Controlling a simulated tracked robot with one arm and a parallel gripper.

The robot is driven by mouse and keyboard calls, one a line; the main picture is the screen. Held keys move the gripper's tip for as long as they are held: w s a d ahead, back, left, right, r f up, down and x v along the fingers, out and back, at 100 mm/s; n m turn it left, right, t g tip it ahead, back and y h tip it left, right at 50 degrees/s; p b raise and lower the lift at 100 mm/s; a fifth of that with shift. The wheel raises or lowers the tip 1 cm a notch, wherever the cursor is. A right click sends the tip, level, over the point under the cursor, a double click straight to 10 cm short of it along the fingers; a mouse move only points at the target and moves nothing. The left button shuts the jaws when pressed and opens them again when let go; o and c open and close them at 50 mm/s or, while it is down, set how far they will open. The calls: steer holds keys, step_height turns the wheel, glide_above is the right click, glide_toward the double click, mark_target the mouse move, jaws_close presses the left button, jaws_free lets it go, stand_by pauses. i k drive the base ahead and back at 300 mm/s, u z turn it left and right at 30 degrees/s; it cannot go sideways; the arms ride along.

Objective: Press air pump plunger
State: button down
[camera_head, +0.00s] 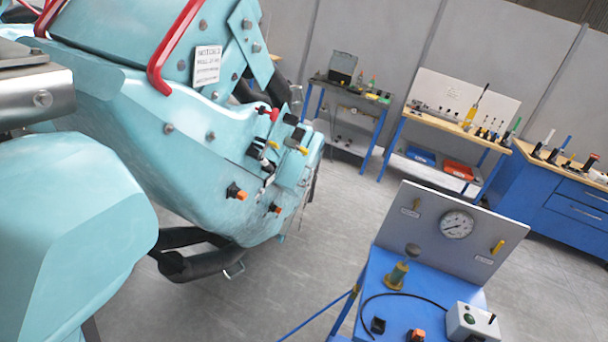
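The air pump (397,275) is a small green cylinder on a yellowish base. It stands on the blue cart (375,262) at the lower right. Its plunger (412,250) ends in a round grey-brown knob, which stands above the cylinder. A round white gauge (456,225) is mounted on the grey panel (425,200) behind the pump. A thin black hose (432,299) curves over the cart top near the pump. My gripper does not show in this view, so I cannot see its fingers. Nothing is seen touching the knob.
A teal coaster car (190,130) with red bars fills the left side. A yellow lever (497,247) is on the panel. A grey control box (470,322) and an orange-black piece (416,335) sit on the cart. Workbenches (450,130) line the back wall. Grey floor between is clear.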

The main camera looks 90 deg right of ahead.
mark_target(412, 250)
steer(key=z, duration=1.05)
steer(key=k, duration=0.95)
steer(key=z, duration=0.7)
steer(key=i, duration=1)
steer(key=u, duration=0.05)
